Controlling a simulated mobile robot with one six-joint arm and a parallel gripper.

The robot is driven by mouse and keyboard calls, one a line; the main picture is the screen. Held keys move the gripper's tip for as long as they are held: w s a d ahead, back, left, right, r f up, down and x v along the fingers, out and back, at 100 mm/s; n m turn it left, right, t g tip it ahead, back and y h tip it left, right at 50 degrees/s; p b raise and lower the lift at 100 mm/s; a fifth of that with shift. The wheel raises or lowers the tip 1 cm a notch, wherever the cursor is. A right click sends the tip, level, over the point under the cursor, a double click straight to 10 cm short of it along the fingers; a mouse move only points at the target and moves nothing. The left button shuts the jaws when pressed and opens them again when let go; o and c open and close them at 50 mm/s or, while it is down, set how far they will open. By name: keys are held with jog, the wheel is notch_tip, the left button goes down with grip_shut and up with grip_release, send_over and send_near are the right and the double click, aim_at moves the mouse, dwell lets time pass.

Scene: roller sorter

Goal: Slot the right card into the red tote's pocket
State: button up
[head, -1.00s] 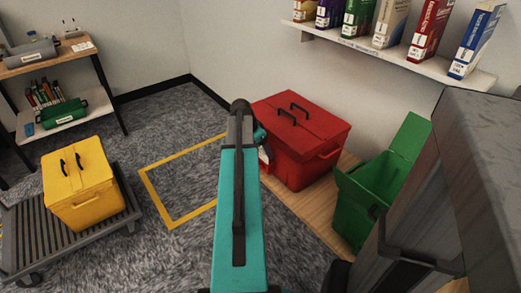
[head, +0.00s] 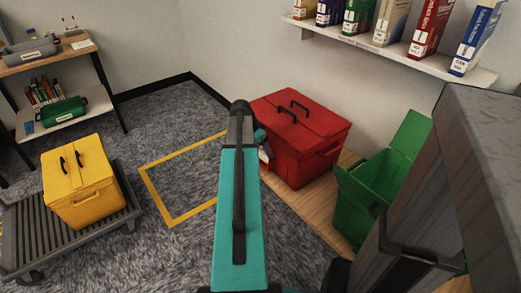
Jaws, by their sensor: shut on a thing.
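The red tote (head: 305,150) stands closed on a wooden board by the wall, with two dark handles on its lid. My gripper (head: 264,147) is at the tote's left side, mostly hidden behind my teal arm. It is shut on a card (head: 265,155), of which only a small pale sliver shows. The tote's pocket is hidden, and I cannot tell whether the card touches it. The card's markings cannot be read.
An open green tote (head: 372,185) stands right of the red one. A yellow tote (head: 82,185) sits on a grey slatted cart (head: 30,235) at left. A yellow floor outline (head: 157,201) encloses bare carpet. A shelf of binders (head: 400,50) hangs above.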

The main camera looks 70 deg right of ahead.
jog(key=shift+f, duration=0.45)
dwell(0.4)
jog(key=o, duration=1.1)
jog(key=p+v, duration=0.1)
jog(key=v, duration=1.3)
jog(key=shift+p, duration=0.35)
jog(key=shift+a+f, duration=0.1)
jog(key=shift+f, duration=0.05)
